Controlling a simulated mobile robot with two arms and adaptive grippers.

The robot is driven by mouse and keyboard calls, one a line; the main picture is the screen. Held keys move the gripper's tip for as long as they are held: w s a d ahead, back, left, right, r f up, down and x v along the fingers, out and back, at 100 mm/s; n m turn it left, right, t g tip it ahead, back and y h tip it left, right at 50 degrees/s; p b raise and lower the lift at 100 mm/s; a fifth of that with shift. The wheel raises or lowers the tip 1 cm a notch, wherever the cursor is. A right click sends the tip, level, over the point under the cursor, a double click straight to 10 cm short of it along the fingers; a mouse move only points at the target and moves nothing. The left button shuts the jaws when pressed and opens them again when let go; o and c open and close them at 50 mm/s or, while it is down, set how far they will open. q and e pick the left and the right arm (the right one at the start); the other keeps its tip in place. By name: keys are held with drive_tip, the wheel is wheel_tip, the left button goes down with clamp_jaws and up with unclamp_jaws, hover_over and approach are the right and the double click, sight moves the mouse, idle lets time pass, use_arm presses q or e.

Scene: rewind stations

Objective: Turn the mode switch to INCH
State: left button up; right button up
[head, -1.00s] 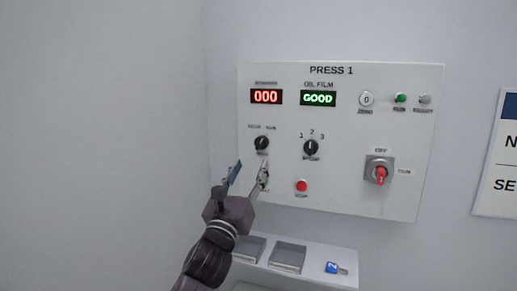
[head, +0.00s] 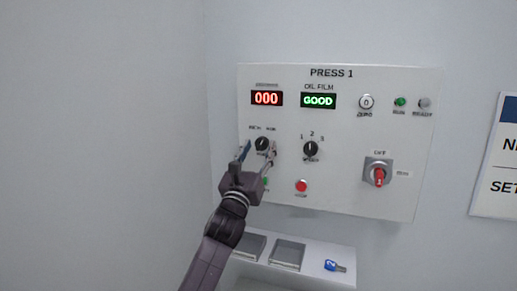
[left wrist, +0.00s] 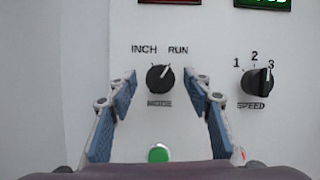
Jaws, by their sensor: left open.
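The mode switch (head: 261,143) is a round black knob on the white PRESS 1 panel (head: 350,195). In the left wrist view the knob (left wrist: 160,78) sits below the labels INCH and RUN, and its white pointer leans up and right toward RUN. My left gripper (head: 259,149) is open in front of the knob. In the left wrist view its blue-padded fingertips (left wrist: 160,82) stand left and right of the knob, with a gap on each side. I cannot tell whether the tips reach knob depth. My right gripper is not in view.
A green button (left wrist: 159,153) lies just below the mode switch. The speed knob (head: 311,149) is to its right, with a red button (head: 301,186) beneath. A red-handled rotary switch (head: 378,173) is farther right. A shelf with trays (head: 287,254) and a blue-tagged key (head: 335,266) lies below.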

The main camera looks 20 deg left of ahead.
use_arm(q)
drive_tip(key=c, duration=1.1)
drive_tip(key=shift+c, duration=0.2)
